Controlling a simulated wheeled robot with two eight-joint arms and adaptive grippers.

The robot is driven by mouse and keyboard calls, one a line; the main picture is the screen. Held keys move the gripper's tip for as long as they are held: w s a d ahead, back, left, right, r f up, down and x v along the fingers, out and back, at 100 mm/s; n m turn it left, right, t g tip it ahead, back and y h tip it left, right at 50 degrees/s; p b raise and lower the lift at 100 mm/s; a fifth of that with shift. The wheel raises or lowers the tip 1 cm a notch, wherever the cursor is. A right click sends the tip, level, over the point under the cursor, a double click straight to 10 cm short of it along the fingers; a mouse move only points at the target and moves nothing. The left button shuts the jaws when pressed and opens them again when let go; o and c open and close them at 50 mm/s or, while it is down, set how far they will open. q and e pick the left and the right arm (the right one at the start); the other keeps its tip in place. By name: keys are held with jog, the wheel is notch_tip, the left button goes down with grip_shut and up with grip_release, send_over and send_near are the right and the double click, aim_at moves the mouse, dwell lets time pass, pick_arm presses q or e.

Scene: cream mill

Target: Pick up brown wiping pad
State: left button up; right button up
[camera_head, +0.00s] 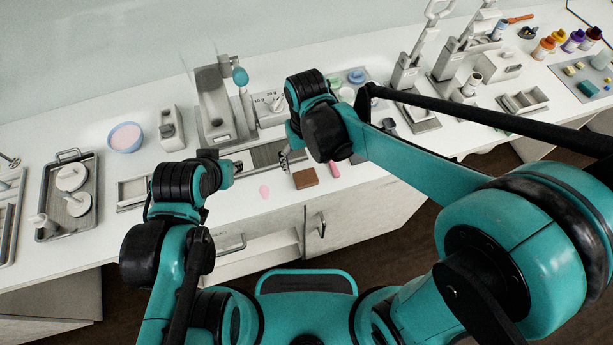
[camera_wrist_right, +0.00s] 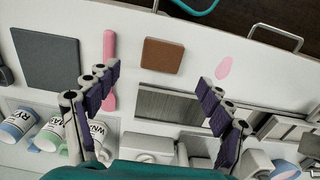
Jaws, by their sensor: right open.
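The brown wiping pad (camera_head: 305,178) lies flat near the front edge of the white counter in the head view. In the right wrist view the pad (camera_wrist_right: 163,56) is ahead of the fingers, between their two lines and apart from both. My right gripper (camera_wrist_right: 162,80) is open and empty above the counter. In the head view my right gripper (camera_head: 285,160) is partly hidden by its own wrist, just behind and left of the pad. My left gripper (camera_head: 236,168) shows only in small part in the head view, left of the pad; its jaws cannot be made out.
A pink spatula (camera_head: 334,169) lies close right of the pad, and a pink patch (camera_head: 264,191) lies to its left. A metal inset (camera_wrist_right: 168,104) is beside the pad. A dark grey square (camera_wrist_right: 46,59) and white-labelled bottles (camera_wrist_right: 48,135) are further left in the wrist view.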

aim_at(306, 177)
notch_tip(306, 177, down, 2)
jog(key=shift+a+f+b, duration=0.1)
jog(key=shift+a+b, duration=0.05)
jog(key=shift+b, duration=0.2)
notch_tip(306, 177, down, 5)
jog(key=shift+s+r+b, duration=0.1)
jog(key=shift+b, duration=1)
jog(key=c, duration=0.9)
